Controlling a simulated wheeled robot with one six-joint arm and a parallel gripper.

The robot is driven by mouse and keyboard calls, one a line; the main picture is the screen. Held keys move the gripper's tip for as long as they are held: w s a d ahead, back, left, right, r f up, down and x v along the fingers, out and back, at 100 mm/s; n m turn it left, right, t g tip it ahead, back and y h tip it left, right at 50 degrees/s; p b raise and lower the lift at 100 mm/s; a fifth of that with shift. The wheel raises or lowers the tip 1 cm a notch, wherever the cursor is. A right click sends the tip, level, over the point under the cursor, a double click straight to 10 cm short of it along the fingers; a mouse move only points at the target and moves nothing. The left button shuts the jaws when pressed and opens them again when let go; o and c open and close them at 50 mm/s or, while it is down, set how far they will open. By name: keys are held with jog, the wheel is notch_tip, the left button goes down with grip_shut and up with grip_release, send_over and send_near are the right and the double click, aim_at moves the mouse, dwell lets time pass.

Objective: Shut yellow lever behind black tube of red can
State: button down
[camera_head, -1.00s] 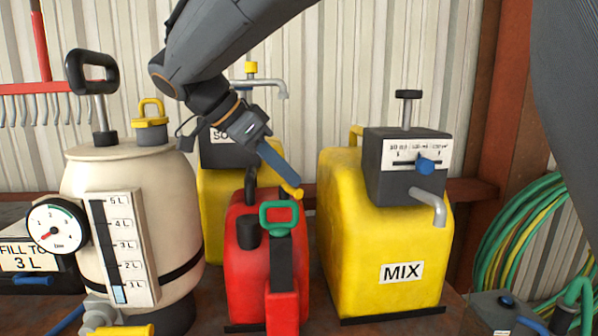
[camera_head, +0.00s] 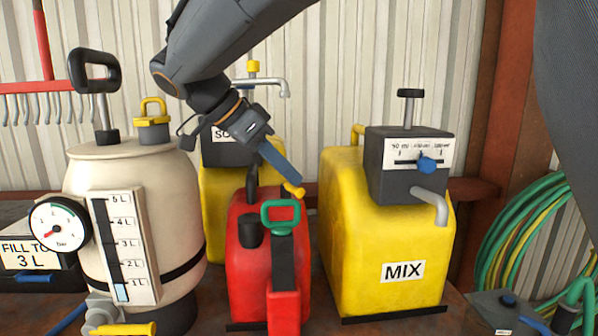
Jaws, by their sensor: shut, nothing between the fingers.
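The red can (camera_head: 247,282) stands in the middle, between the cream tank and the yellow MIX can. It has a black tube (camera_head: 284,262) up its front, a green loop handle (camera_head: 280,217) and a black cap (camera_head: 250,233). The small yellow lever (camera_head: 293,190) shows above and behind the tube, right beside my fingertips; its lower part is hidden. My gripper (camera_head: 297,178) comes down from upper left with its blue fingers shut and empty. The fingertips overlap the lever's upper edge in the picture; I cannot tell whether they touch it.
The yellow MIX can (camera_head: 345,255) stands close on the right. A yellow can (camera_head: 213,190) with a tap is behind my gripper. The cream tank (camera_head: 165,180) stands on the left. Green hoses (camera_head: 497,240) hang at the right wall.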

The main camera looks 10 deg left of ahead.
jog(key=shift+w+a, duration=0.1)
dwell(0.4)
jog(key=shift+w+f+p, duration=0.1)
jog(key=shift+w+p, duration=0.2)
jog(key=shift+w, duration=0.4)
jog(key=shift+w+r, duration=0.15)
jog(key=shift+r, duration=0.25)
jog(key=s+a+r, duration=0.2)
jog(key=s+r, duration=0.2)
jog(key=r, duration=0.6)
jog(key=shift+s, duration=0.15)
